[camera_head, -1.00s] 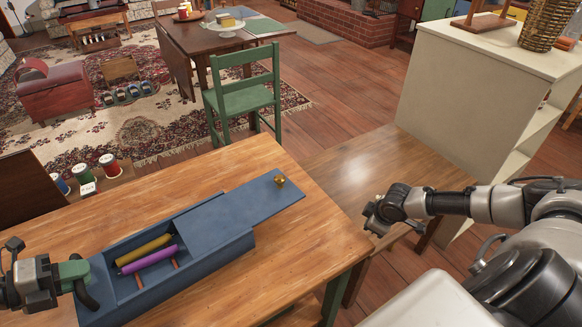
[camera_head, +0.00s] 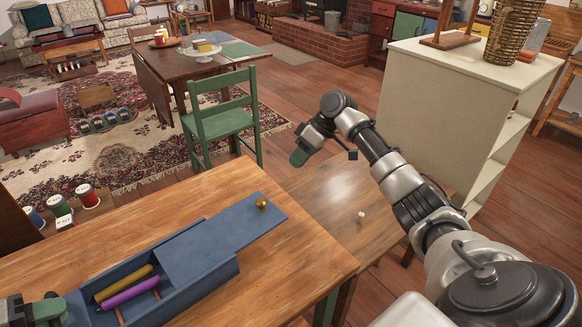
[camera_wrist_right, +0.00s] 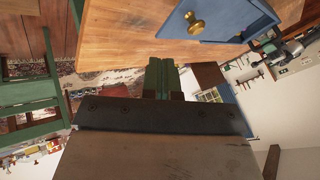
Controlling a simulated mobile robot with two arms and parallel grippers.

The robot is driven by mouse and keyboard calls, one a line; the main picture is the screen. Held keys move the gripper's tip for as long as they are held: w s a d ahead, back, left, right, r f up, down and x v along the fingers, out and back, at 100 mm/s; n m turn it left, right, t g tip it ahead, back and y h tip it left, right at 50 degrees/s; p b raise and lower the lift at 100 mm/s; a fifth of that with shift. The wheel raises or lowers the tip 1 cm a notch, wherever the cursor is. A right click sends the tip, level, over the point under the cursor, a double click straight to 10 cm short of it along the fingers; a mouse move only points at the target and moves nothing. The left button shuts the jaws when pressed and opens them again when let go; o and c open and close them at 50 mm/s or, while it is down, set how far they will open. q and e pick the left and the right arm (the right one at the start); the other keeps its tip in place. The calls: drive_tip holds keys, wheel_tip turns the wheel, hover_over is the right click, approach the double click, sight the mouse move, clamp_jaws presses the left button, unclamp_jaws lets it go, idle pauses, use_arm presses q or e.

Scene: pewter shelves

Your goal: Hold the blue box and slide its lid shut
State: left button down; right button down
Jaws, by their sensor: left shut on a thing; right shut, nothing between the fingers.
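The blue box (camera_head: 205,285) lies on the wooden table. Its blue lid (camera_head: 213,242), with a brass knob (camera_head: 262,203) at the far end, sticks out well past the box's right end. The box's left part is uncovered and shows a yellow rod (camera_head: 123,284) and a purple rod (camera_head: 130,292). My left gripper (camera_head: 58,307) is shut on the box at its left end, partly cut off by the frame. My right gripper (camera_head: 300,157) is shut and empty, in the air beyond the knob. In the right wrist view its green fingers (camera_wrist_right: 162,76) are together, apart from the knob (camera_wrist_right: 195,23).
A green chair (camera_head: 222,120) stands behind the table. A lower brown table (camera_head: 335,205) with a small pale object (camera_head: 361,216) is at the right, beside a cream shelf unit (camera_head: 435,110). Several spools (camera_head: 62,205) stand at the left. The wooden tabletop (camera_head: 290,262) right of the box is clear.

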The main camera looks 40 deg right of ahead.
drive_tip(key=a+f, duration=0.6)
drive_tip(key=a, duration=0.2)
drive_tip(key=shift+a+f, duration=0.2)
drive_tip(key=shift+f, duration=0.05)
drive_tip(key=shift+w+a, duration=0.1)
approach(203, 239)
drive_tip(key=x, duration=0.4)
drive_tip(key=shift+w+f, duration=0.15)
drive_tip(key=shift+f, duration=0.2)
use_arm(q)
drive_tip(key=shift+d, duration=0.1)
use_arm(e)
drive_tip(key=shift+a, duration=0.3)
